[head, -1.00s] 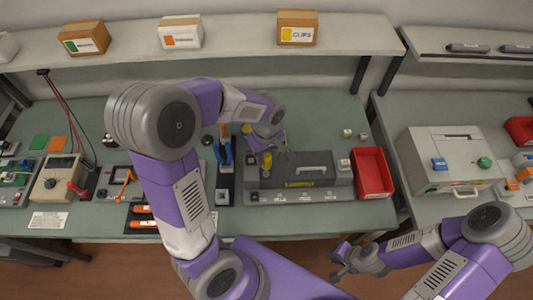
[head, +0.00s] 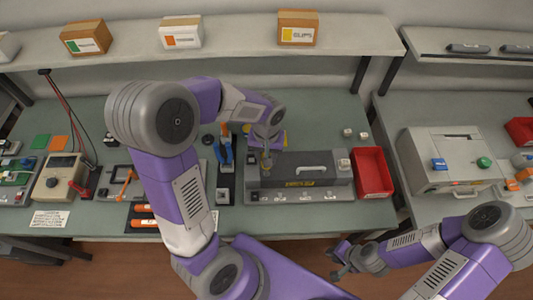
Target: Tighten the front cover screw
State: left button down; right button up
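A dark grey cartridge unit (head: 330,176) with a silver handle and a yellow label lies in a grey fixture (head: 330,196) in the middle of the bench. The cover screw itself is too small to make out. My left gripper (head: 267,162) is over the unit's left end, pointing down. A small yellowish thing shows at its fingertips, but I cannot tell what it is, whether it is held or whether it touches the unit. My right gripper (head: 340,261) is open and empty in front of the bench edge, well away from the unit.
A red bin (head: 371,173) stands just right of the unit. Left of it is a dark holder (head: 225,185) with blue-handled pliers (head: 225,150). A multimeter (head: 60,177) and orange-handled tools (head: 142,224) are further left. A grey machine (head: 445,160) stands on the right bench.

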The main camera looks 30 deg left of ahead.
pick_arm(q)
jog(key=m, duration=0.3)
jog(key=shift+p, duration=0.3)
jog(key=m, duration=0.4)
jog(key=m+p, duration=0.2)
jog(key=m, duration=0.2)
jog(key=shift+a, duration=0.1)
jog(key=m, duration=0.3)
jog(key=shift+f, duration=0.1)
jog(key=shift+p, duration=0.3)
